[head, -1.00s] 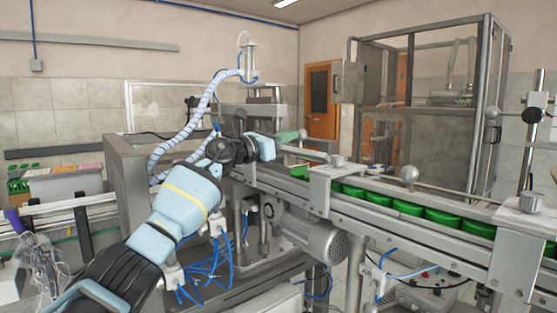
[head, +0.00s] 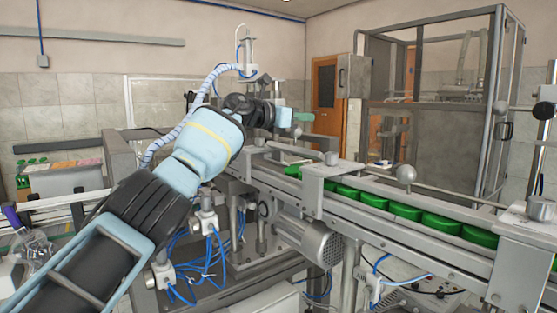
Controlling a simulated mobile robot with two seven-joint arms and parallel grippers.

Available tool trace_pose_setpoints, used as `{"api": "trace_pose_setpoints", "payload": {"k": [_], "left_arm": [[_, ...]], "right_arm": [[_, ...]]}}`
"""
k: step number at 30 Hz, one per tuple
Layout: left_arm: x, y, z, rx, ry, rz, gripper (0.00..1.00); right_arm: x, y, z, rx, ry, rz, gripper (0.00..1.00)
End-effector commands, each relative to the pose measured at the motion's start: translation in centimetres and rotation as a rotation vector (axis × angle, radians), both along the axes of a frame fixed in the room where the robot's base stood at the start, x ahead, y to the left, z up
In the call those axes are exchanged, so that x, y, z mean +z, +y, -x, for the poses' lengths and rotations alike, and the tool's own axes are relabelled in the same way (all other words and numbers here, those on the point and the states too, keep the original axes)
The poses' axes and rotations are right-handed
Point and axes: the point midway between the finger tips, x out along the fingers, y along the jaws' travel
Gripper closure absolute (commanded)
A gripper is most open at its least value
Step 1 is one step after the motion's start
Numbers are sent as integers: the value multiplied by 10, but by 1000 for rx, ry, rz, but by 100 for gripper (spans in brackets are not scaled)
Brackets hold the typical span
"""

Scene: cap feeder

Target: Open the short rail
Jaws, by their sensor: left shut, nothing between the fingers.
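The feeder conveyor (head: 375,222) runs from the middle to the lower right and carries a row of green caps (head: 405,211). A short grey rail piece (head: 290,150) lies at its far left end, near a small knob (head: 331,158); I cannot tell for certain whether this is the short rail or whether it is open. My left gripper (head: 302,116) is shut and empty, above and apart from that end of the conveyor, its greenish fingertips pointing right. My forearm hides part of the machine behind it. My right gripper is not in view.
A metal bracket (head: 318,188) spans the conveyor, and a long rail with a round knob (head: 406,173) runs beyond it. A motor (head: 310,243) hangs below. A glazed metal cabinet (head: 430,110) stands behind. Blue hoses hang under my left arm.

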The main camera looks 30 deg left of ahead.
Motion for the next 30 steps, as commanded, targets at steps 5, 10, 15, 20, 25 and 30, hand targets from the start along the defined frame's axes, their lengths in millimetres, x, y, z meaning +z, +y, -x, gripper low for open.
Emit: {"api": "trace_pose_setpoints", "payload": {"k": [5, 10, 15, 20, 25, 30], "left_arm": [[2, 0, 0, 1, -4, 1, 100], [2, 0, 0, 1, -5, 1, 100], [2, 0, 1, 1, -5, 1, 100], [2, 0, 1, 1, -5, 1, 100], [2, 0, 1, 1, -5, 1, 100], [2, 0, 0, 1, -5, 1, 100]], "right_arm": [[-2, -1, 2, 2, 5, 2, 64], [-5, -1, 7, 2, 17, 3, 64], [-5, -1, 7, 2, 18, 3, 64], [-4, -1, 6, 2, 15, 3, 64], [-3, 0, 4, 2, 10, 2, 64], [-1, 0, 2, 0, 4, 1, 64]]}}
